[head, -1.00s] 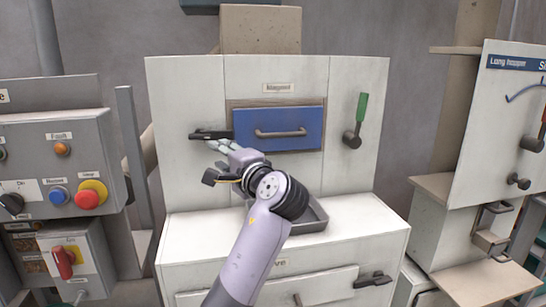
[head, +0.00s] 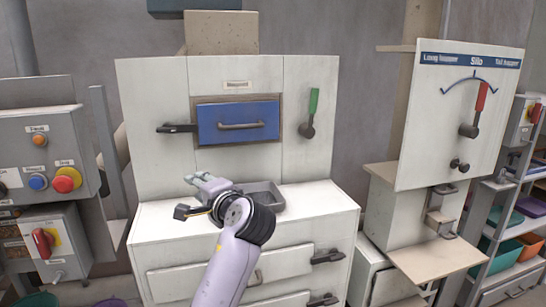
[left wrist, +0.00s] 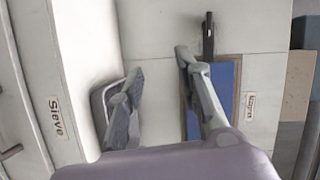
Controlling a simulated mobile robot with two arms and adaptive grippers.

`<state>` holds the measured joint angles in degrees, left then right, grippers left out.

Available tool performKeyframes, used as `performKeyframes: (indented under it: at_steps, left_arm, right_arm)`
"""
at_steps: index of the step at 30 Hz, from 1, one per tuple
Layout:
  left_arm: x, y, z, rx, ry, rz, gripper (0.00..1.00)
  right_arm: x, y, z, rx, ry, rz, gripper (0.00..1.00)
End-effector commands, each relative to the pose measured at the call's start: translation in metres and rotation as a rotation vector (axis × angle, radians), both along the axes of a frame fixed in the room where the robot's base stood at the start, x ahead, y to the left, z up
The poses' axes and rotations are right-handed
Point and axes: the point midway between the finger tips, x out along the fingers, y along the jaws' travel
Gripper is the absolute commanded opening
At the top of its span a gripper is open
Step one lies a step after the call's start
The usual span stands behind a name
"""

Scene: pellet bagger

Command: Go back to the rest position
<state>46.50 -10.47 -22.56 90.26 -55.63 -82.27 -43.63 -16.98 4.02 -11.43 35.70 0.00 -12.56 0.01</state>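My left gripper (head: 187,195) is above the left part of the white cabinet's ledge, below the black latch handle (head: 177,128) and apart from it. In the left wrist view its two fingers (left wrist: 160,65) are spread with nothing between them. The blue magnet drawer (head: 238,122) sits in its frame; its edge also shows in the left wrist view (left wrist: 225,75). The grey tray (head: 268,194) lies on the ledge behind my arm and is partly hidden by it. My right gripper is in neither view.
A green-handled lever (head: 312,108) is on the cabinet's right. A control box with buttons (head: 38,160) stands at left. The silo panel (head: 465,115) with a red-handled lever and a shelf rack (head: 515,265) stand at right. The ledge (head: 320,210) right of the tray is clear.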

Motion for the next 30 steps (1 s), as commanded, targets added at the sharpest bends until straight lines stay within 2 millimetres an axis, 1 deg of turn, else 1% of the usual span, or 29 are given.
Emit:
performKeyframes:
  at_steps: [1, 5, 8, 9, 11, 12, 14, 15, 17, 18, 20, 21, 24, 27, 30]
  left_arm:
    - [-0.003, 0.003, -0.017, -0.03, 0.016, -0.004, 0.32]
    - [-0.013, 0.01, -0.061, -0.122, 0.055, -0.011, 0.32]
    - [-0.025, 0.017, -0.102, -0.21, 0.091, -0.015, 0.32]
    - [-0.033, 0.02, -0.122, -0.254, 0.109, -0.014, 0.32]
    - [-0.049, 0.025, -0.156, -0.328, 0.14, -0.009, 0.32]
    - [-0.062, 0.029, -0.182, -0.388, 0.165, -0.003, 0.32]
    - [-0.087, 0.034, -0.22, -0.483, 0.204, 0.011, 0.32]
    - [-0.106, 0.037, -0.244, -0.547, 0.229, 0.023, 0.32]
    - [-0.138, 0.041, -0.277, -0.642, 0.267, 0.047, 0.32]
    - [-0.16, 0.043, -0.297, -0.707, 0.292, 0.065, 0.32]
    - [-0.195, 0.046, -0.324, -0.796, 0.33, 0.096, 0.32]
    - [-0.218, 0.047, -0.338, -0.85, 0.353, 0.118, 0.32]
    - [-0.267, 0.047, -0.36, -0.962, 0.401, 0.167, 0.32]
    - [-0.304, 0.046, -0.373, -1.042, 0.438, 0.208, 0.32]
    - [-0.335, 0.045, -0.38, -1.102, 0.468, 0.241, 0.32]
  right_arm:
    - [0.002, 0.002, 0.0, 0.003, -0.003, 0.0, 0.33]
    - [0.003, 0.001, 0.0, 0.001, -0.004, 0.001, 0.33]
    - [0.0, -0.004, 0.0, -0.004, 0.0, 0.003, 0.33]
    - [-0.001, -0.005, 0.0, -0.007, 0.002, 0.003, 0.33]
    - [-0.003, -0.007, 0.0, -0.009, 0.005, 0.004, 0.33]
    - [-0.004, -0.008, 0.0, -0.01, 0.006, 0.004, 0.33]
    - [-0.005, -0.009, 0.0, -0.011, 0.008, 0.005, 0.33]
    - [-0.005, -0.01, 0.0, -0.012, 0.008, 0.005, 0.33]
    - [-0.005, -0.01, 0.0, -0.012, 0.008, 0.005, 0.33]
    - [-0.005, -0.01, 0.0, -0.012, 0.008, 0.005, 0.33]
    - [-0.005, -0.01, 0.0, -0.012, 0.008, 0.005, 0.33]
    - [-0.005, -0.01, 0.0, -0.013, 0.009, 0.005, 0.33]
    - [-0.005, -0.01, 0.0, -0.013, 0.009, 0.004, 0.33]
    - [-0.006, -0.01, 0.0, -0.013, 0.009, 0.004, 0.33]
    - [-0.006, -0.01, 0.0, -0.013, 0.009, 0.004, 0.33]
